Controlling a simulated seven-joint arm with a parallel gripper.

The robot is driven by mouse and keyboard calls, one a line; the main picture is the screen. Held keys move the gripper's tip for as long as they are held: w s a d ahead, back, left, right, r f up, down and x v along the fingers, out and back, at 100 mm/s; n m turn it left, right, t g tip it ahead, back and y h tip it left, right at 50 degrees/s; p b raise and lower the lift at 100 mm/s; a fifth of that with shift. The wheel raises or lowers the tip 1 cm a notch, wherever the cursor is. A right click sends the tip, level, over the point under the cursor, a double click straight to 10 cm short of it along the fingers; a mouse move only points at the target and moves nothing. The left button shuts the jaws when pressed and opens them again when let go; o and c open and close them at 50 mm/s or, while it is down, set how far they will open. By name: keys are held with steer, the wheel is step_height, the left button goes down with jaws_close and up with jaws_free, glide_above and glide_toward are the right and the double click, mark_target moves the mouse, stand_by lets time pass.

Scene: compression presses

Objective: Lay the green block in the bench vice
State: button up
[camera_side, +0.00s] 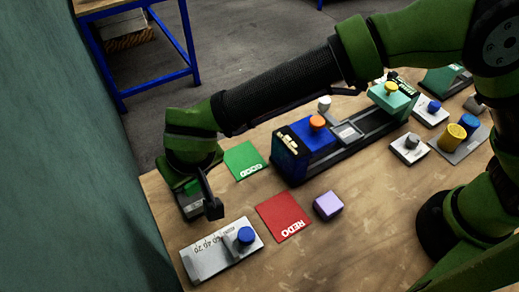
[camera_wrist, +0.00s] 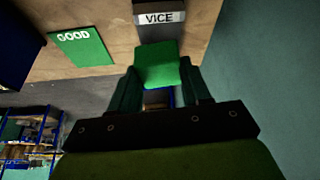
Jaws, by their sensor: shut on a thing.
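The green block (camera_wrist: 157,62) is between the two fingers of my gripper (camera_wrist: 158,84) in the wrist view, and the gripper is shut on it. The bench vice (camera_wrist: 158,30), with a white VICE label, lies just beyond the block in that view. In the side view my gripper (camera_side: 193,184) points down at the left edge of the table, over the grey vice (camera_side: 192,207). The arm and fingers hide most of the block and part of the vice there. I cannot tell whether the block touches the vice.
A green GOOD mat (camera_side: 244,160), a red REDO mat (camera_side: 284,216) and a purple block (camera_side: 328,205) lie nearby. A grey plate with a blue knob (camera_side: 246,236) is in front. A long press (camera_side: 303,152) stands behind.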

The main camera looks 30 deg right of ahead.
steer(key=shift+w+a+r+m+h, duration=0.15)
steer(key=shift+w+m, duration=0.2)
steer(key=shift+w, duration=0.05)
steer(key=shift+w+a+r+m+h, duration=0.15)
steer(key=shift+w+m, duration=0.2)
steer(key=shift+f, duration=2.95)
steer(key=shift+f, duration=0.7)
steer(key=o, duration=1.2)
steer(key=shift+c, duration=0.2)
